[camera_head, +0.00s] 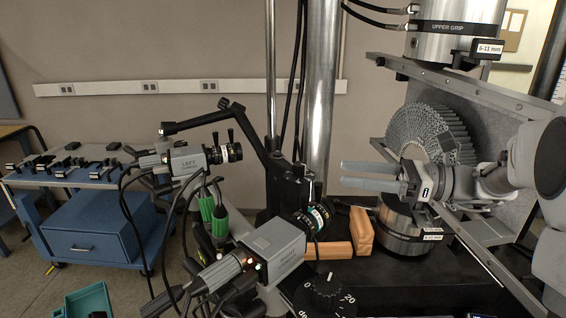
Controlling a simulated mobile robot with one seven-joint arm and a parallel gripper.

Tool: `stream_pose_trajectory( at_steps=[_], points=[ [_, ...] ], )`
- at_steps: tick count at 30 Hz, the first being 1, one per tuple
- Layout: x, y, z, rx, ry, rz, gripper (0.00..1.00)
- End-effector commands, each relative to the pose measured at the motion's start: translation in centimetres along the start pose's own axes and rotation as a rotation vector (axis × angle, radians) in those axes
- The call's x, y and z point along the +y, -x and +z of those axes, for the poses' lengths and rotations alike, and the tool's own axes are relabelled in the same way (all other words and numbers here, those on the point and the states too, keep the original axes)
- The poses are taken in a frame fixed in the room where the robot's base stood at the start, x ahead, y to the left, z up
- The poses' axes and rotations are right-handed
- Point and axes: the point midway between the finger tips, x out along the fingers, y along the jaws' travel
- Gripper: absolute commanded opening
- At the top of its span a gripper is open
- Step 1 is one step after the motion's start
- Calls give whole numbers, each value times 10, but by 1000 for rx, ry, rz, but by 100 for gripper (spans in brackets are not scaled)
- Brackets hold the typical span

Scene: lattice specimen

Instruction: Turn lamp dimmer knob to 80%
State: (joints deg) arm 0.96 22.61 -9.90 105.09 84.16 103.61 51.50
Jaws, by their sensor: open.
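My gripper (343,174) is right of centre, its two grey fingers pointing left and apart, with nothing between them. It is in front of the testing machine's right side, near the round lattice specimen (432,130). A black round dial (327,292) with white marks, "0" and "20" among them, is at the bottom edge, below and left of my gripper and well apart from it. The dial is partly cut off, and the lettering beside it reads only "de". I cannot tell whether it is the lamp dimmer knob. No lamp is clearly identifiable.
Two cameras, the left camera (203,156) and the right camera (273,246), stand on a black arm mount with hanging cables. Wooden blocks (361,230) lie on the black base. A steel column (320,95) rises behind. A blue cart (93,228) is at left.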

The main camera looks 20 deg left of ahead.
Motion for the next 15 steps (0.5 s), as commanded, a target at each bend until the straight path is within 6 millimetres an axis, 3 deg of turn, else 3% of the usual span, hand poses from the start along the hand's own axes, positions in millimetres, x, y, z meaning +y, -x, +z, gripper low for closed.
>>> stream_pose_trajectory(
  at_steps=[6,15],
  points=[
    [2,-52,2,0,-2,6,60],
    [1,-111,2,0,-2,4,60]
  ],
)
